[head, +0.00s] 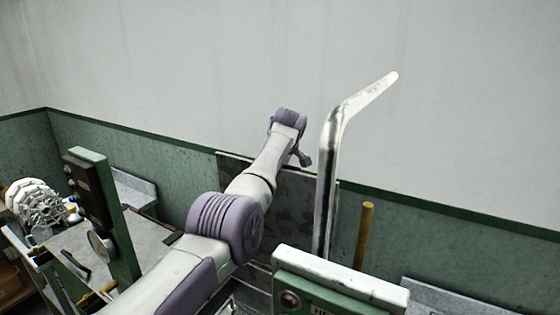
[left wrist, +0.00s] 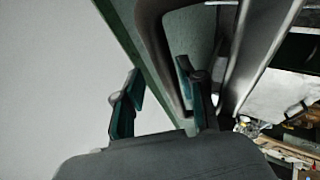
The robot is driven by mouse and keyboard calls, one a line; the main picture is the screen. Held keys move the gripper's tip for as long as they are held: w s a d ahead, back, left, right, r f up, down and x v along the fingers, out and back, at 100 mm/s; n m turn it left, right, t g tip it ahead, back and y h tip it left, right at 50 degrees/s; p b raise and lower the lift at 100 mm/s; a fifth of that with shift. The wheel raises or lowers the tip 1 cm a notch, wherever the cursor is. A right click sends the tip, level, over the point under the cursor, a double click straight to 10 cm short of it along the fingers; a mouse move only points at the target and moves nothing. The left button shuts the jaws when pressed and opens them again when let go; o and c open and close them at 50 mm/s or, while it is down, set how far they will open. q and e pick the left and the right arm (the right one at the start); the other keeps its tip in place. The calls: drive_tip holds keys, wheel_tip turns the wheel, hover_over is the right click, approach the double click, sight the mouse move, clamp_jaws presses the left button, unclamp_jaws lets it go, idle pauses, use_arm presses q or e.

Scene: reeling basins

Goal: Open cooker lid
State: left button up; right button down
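My left arm reaches across the head view, and its gripper (head: 303,157) is in front of a dark mottled upright panel (head: 300,205), which may be the cooker lid. My arm hides part of the panel. In the left wrist view the gripper (left wrist: 158,68) shows two teal-padded fingers spread apart with nothing held between them. A curved grey metal piece (left wrist: 152,35) passes behind and between the fingers; the right finger overlaps its opening. I cannot tell whether they touch or whether it is a handle. My right gripper is in neither view.
A bent shiny pipe (head: 327,185) rises right of my arm, with a yellow-brown rod (head: 364,235) beside it. A green post with a gauge (head: 118,225) stands at left. A green-and-white control box (head: 340,285) is at front. A plain wall (head: 200,60) lies behind.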

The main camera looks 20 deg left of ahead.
use_arm(q)
drive_tip(key=v, duration=1.1)
drive_tip(key=shift+d+r, duration=0.15)
drive_tip(key=shift+r, duration=0.25)
drive_tip(key=shift+s+r, duration=0.2)
drive_tip(key=shift+s, duration=0.05)
drive_tip(key=shift+a, duration=0.2)
drive_tip(key=shift+d+r, duration=0.1)
drive_tip(key=shift+d, duration=0.1)
drive_tip(key=shift+s+a, duration=0.1)
drive_tip(key=shift+a, duration=0.05)
